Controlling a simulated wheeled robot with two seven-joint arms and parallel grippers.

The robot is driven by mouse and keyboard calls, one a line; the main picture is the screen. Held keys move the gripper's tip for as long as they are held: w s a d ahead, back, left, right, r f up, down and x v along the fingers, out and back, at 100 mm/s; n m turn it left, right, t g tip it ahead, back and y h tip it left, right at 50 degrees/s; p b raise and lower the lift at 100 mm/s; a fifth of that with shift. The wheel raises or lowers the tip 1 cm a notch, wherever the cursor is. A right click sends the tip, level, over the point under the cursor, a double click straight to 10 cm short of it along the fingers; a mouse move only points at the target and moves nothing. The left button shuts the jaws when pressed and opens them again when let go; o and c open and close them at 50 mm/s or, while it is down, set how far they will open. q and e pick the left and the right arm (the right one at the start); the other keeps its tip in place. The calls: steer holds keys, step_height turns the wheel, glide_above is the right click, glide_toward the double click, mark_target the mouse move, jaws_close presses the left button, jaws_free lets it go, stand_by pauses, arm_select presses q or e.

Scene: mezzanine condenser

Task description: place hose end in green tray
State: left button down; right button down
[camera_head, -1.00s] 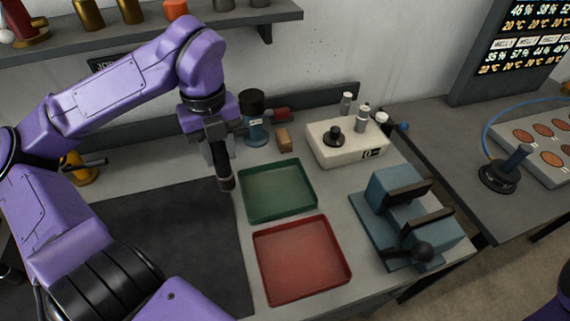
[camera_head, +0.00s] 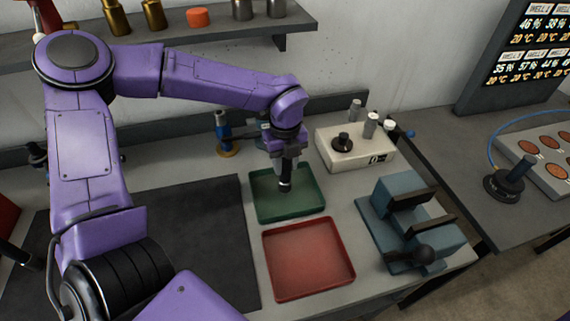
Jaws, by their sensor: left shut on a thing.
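The green tray (camera_head: 312,207) lies on the grey bench, just behind the red tray. My left gripper (camera_head: 285,171) points straight down over the green tray's back half. It is shut on a small dark upright piece, the hose end (camera_head: 285,186), whose lower tip shows against the tray floor. I cannot tell whether the tip touches the floor or hangs just above it. The gripper hides part of the tray's back rim. My right gripper is not in view.
The red tray (camera_head: 309,259) is empty. A white box with a black knob (camera_head: 354,149) stands behind right, and a blue-grey clamp-like fixture (camera_head: 413,222) stands right of the trays. A dark mat (camera_head: 196,230) lies left. A shelf with metal pieces (camera_head: 190,34) hangs at the back.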

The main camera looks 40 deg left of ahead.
arm_select(q)
steer(key=shift+f, duration=0.9)
steer(key=shift+f, duration=0.1)
steer(key=c, duration=0.8)
jaws_free()
steer(key=shift+o, duration=0.2)
steer(key=shift+r, duration=0.35)
step_height(320, 180, up, 12)
steer(key=shift+f+b, duration=0.15)
steer(key=shift+b, duration=0.85)
